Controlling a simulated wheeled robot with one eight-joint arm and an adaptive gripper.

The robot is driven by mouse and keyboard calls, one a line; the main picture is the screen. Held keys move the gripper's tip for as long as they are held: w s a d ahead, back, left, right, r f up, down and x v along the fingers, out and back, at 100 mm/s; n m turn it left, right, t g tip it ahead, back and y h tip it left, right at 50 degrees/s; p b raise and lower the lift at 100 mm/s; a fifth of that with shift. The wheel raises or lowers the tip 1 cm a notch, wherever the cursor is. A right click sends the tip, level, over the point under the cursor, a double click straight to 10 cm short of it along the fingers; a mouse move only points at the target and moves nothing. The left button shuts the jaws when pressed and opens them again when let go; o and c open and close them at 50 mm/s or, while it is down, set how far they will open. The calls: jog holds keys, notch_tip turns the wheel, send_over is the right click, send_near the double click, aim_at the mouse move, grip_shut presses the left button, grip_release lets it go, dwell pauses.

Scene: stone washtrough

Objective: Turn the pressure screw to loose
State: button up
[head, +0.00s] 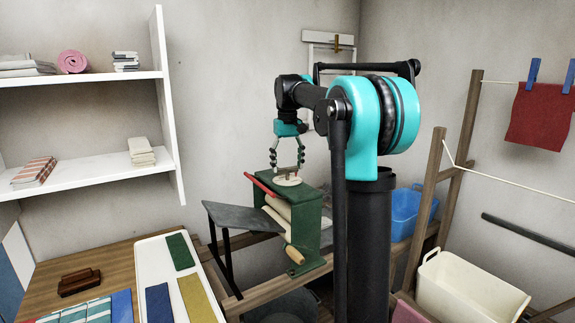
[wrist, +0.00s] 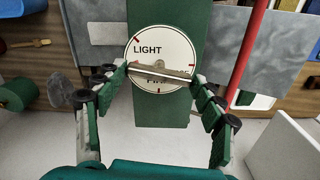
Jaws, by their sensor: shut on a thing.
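The pressure screw (wrist: 160,72) shows in the wrist view as a pale metal bar handle across a round white dial (wrist: 150,48) on top of the green mangle (head: 306,215). "LIGHT" reads clearly at the dial's upper left. Lettering below and right of the bar is partly hidden. Short red marks stand near the dial's edge. The bar lies nearly level, its right end slightly lower. My gripper (head: 287,168) points down over the dial. Its two green fingers are shut on the bar, one at each end.
A red lever (head: 262,185) runs along the mangle beside the dial. A grey sheet (head: 240,216) juts out on the left. A wooden rack (head: 437,185), blue tub (head: 408,212) and cream tub (head: 466,295) stand right. A white tray (head: 151,255) with folded cloths lies front left.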

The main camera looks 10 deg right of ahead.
jog(key=m, duration=0.4)
jog(key=shift+m, duration=0.4)
jog(key=m, duration=0.3)
jog(key=shift+m, duration=0.3)
jog(key=m, duration=1.3)
jog(key=shift+m, duration=0.3)
jog(key=m, duration=0.3)
jog(key=shift+m, duration=0.3)
jog(key=m, duration=0.4)
jog(key=shift+m, duration=2.2)
